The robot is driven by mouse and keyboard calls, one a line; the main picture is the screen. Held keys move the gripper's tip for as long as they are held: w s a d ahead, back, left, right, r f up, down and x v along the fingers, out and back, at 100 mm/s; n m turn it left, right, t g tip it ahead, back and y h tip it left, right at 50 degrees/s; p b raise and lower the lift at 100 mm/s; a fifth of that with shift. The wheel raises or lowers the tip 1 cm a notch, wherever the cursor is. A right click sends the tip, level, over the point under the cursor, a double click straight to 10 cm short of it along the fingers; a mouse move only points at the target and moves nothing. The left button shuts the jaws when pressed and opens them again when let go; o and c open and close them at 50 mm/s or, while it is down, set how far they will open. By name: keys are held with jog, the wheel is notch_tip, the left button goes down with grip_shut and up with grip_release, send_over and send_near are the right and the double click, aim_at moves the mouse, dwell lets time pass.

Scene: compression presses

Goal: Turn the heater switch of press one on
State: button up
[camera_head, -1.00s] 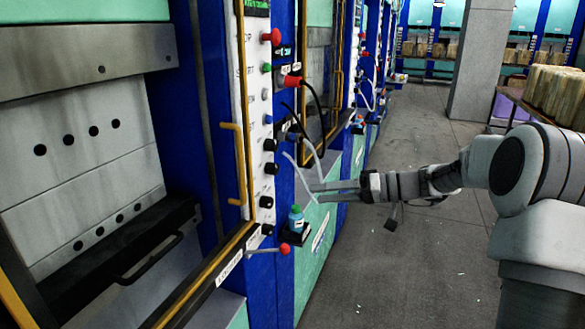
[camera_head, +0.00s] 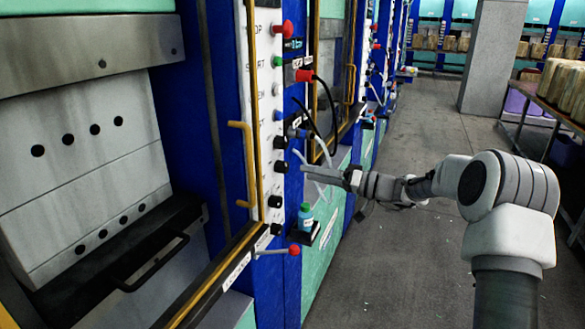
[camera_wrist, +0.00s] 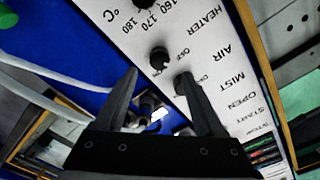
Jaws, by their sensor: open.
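In the wrist view the heater knob lies between and just beyond the fingertips. The right finger overlaps the air knob (camera_wrist: 180,83). I see no clear contact, and the knob's setting is too small to tell.
A yellow handle (camera_head: 246,165) stands left of the panel. Below are a small green-capped bottle (camera_head: 305,217) and a red-tipped lever (camera_head: 293,250). Pale hoses (camera_wrist: 45,70) and a black cable pass close by. The aisle floor (camera_head: 420,250) is clear.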

aim_at(287, 169)
jog(key=x, duration=0.6)
jog(key=shift+a+p, duration=0.1)
jog(key=shift+p, duration=0.25)
jog(key=shift+c, duration=0.3)
grip_shut()
